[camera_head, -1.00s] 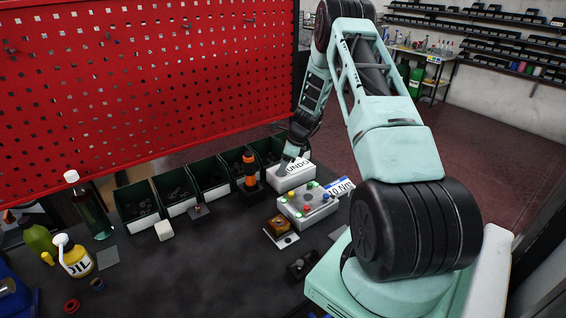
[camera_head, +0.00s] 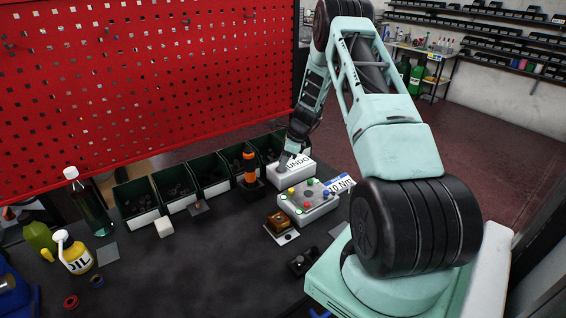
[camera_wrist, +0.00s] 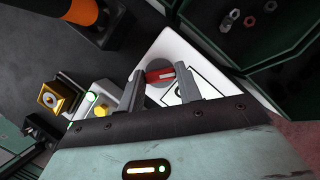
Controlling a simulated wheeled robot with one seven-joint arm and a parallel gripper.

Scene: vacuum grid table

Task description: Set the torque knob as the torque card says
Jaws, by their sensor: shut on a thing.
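The torque knob (camera_wrist: 159,76) is a red bar with a white mark on a grey round base. It sits on top of a white box (camera_head: 291,172) lettered "UNDO", partly hidden by my gripper in the head view. My gripper (camera_wrist: 162,84) has one finger on each side of the knob and is shut on it. The gripper also shows over the white box in the head view (camera_head: 285,162). The torque card (camera_head: 340,186), white and blue, stands right of the box and reads "10 Nm". The scale around the knob is not readable.
A grey panel with coloured buttons (camera_head: 309,205) stands close in front of the box. An orange-and-black tool (camera_head: 249,170) stands to the left. Green bins (camera_head: 175,190) line the back below the red pegboard (camera_head: 140,90).

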